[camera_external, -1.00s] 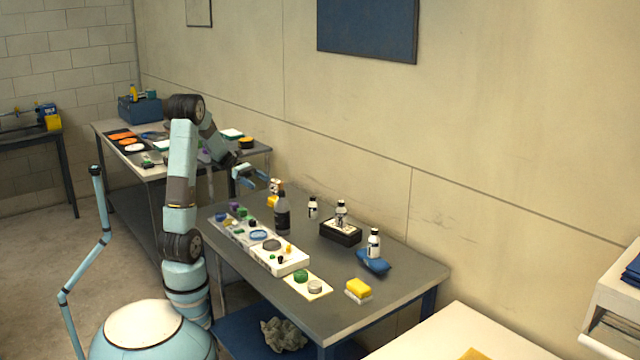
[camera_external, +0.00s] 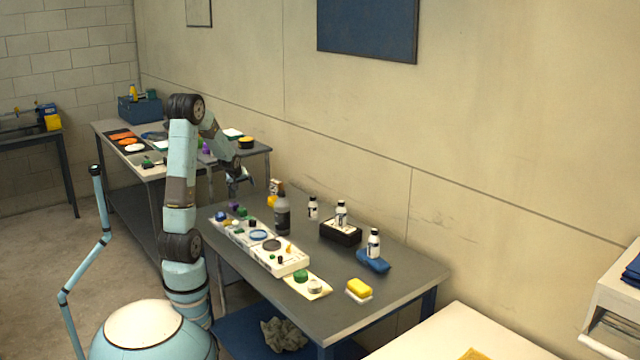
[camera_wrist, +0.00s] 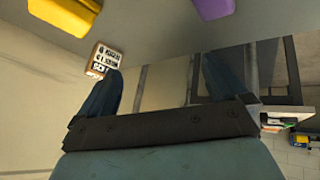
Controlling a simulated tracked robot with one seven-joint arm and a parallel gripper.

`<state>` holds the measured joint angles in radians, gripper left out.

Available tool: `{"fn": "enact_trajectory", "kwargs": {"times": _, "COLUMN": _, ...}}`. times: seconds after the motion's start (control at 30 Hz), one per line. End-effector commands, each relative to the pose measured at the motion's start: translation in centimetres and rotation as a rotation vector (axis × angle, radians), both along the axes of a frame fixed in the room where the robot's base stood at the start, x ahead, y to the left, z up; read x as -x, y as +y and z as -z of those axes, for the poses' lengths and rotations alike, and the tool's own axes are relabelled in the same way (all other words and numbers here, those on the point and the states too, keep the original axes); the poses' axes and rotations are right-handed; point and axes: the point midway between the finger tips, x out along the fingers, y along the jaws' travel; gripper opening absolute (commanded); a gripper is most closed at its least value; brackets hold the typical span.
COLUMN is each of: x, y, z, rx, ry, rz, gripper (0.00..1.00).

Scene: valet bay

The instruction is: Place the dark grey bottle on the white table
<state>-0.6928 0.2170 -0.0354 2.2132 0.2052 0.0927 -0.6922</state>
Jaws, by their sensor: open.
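The dark grey bottle (camera_external: 282,213) stands upright near the far left part of the grey worktable (camera_external: 385,282) in the external view. My gripper (camera_external: 241,187) is open and empty, above and to the left of the bottle, apart from it, with its fingers pointing downward. Its two fingers also show in the wrist view (camera_wrist: 160,90) with nothing between them. I cannot make out the bottle in the wrist view. The white table (camera_external: 440,345) is at the bottom right of the external view, partly cut off by the frame.
A white tray (camera_external: 296,264) with several small items lies along the worktable's front. White bottles stand by a black box (camera_external: 341,233) and on a blue cloth (camera_external: 373,262). A yellow sponge (camera_external: 359,287) lies near the right end. The wrist view shows yellow (camera_wrist: 66,12) and purple (camera_wrist: 213,8) objects.

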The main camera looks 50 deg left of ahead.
Motion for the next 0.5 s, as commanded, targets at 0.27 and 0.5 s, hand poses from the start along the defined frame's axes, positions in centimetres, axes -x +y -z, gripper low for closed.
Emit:
{"fn": "enact_trajectory", "kwargs": {"times": 0.27, "x": -7.3, "y": -1.9, "z": -6.0, "rx": -0.334, "ry": -0.269, "rz": 0.420, "gripper": 1.00}}
{"fn": "enact_trajectory", "kwargs": {"times": 0.5, "x": -11.1, "y": -9.4, "z": -10.8, "rx": -0.493, "ry": -0.538, "rz": 0.847, "gripper": 1.00}}
